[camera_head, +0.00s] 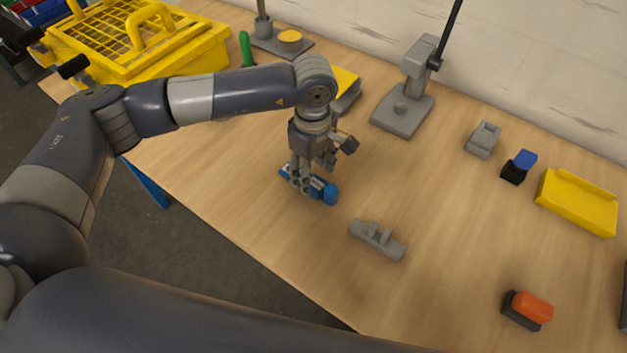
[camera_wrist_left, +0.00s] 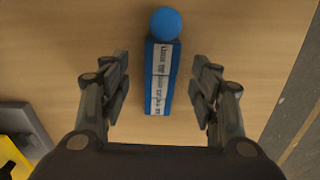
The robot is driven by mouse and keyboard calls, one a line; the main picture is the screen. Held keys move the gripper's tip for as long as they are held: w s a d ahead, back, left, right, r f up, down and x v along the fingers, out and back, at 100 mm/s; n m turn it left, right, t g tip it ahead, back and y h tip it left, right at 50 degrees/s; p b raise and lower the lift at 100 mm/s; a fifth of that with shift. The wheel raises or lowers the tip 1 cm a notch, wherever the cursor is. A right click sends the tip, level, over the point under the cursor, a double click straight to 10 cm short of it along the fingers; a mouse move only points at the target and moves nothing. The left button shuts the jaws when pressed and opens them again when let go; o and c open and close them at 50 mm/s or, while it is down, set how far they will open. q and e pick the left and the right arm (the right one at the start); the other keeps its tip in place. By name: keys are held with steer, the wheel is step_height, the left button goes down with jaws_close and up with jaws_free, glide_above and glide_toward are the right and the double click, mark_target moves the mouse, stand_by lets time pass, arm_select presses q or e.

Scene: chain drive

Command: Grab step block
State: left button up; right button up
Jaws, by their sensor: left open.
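My left gripper (camera_head: 314,180) is open and points down over a blue block (camera_head: 329,191) with a round blue ball at one end, lying on the table. In the left wrist view the open fingers (camera_wrist_left: 160,88) stand on either side of the blue block (camera_wrist_left: 159,104), with gaps visible on both sides. The block has a white strip with dark lettering, and its ball points away from the wrist. A grey block with raised parts (camera_head: 377,240) lies to the right of the gripper. No label shows which piece is the step block. My right gripper is not in view.
A grey stand (camera_head: 404,110) rises behind the gripper. A small grey block (camera_head: 483,139), a black and blue piece (camera_head: 518,167), a yellow tray (camera_head: 578,203) and an orange and black piece (camera_head: 527,309) lie to the right. A yellow crate (camera_head: 190,58) stands back left.

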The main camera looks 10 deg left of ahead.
mark_target(313, 181)
arm_select(q)
step_height(313, 181, down, 2)
steer(key=shift+s+d+f, duration=0.1)
steer(key=shift+s, duration=0.05)
steer(key=shift+f, duration=0.4)
steer(key=shift+c, duration=0.8)
jaws_close()
steer(key=shift+r, duration=0.1)
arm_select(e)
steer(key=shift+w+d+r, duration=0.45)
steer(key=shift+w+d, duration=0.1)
arm_select(q)
steer(key=shift+r, duration=0.1)
